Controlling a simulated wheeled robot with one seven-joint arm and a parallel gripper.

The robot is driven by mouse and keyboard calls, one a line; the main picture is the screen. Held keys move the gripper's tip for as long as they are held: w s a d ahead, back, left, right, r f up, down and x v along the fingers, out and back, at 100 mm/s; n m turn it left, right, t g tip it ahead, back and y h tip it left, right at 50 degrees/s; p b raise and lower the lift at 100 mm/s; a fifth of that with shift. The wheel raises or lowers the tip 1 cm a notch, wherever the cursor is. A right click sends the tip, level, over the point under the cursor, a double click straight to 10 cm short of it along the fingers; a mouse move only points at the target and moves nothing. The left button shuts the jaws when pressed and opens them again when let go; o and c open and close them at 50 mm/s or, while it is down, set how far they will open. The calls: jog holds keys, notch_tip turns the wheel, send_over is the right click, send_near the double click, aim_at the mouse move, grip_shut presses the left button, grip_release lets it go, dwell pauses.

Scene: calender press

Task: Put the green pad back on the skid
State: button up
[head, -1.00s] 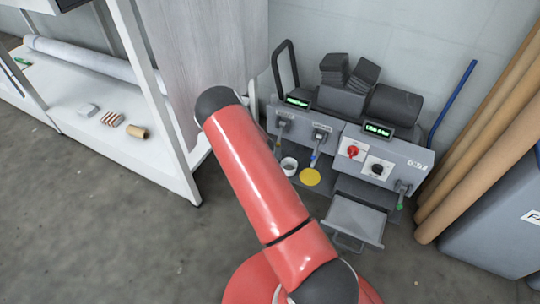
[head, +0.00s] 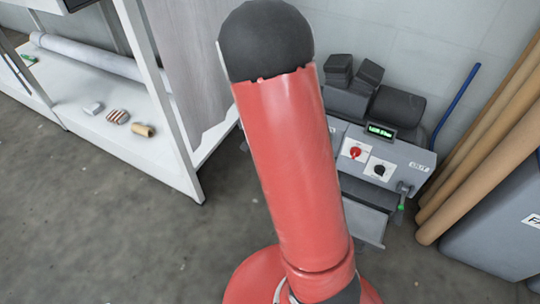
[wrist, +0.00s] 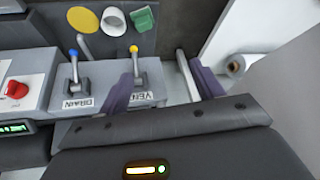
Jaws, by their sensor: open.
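Another small green object (head: 28,60) lies on the shelf at the far left of the head view. I cannot tell for sure which is the pad. The skid cannot be made out with certainty. My gripper (wrist: 162,68) is open, with nothing seen between its two purple fingers. It is over the VENT end of the grey press, apart from the green piece. My arm hides the gripper in the head view.
The VENT lever (wrist: 134,60) with a yellow knob is close to the left finger; the blue-knobbed DRAIN lever (wrist: 73,68) is beside it. A yellow disc (wrist: 82,19) lies near the cup. The white shelf rack (head: 150,150) stands left; tall brown rolls (head: 490,160) stand right.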

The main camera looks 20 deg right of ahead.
jog(key=s+a+r+n+y, duration=0.1)
jog(key=s+a+r, duration=0.1)
jog(key=s+r, duration=0.4)
jog(key=s+a+r+n+y, duration=0.1)
jog(key=s+a+r, duration=0.25)
jog(key=r, duration=0.55)
jog(key=s+a+r+n, duration=0.1)
jog(key=s+r+n, duration=0.1)
jog(key=s, duration=0.7)
jog(key=s+a+r+n, duration=0.2)
jog(key=s+r, duration=0.2)
jog(key=s, duration=0.4)
jog(key=shift+s+a+r+n+t, duration=0.3)
jog(key=shift+s+n, duration=0.05)
jog(key=shift+n, duration=0.05)
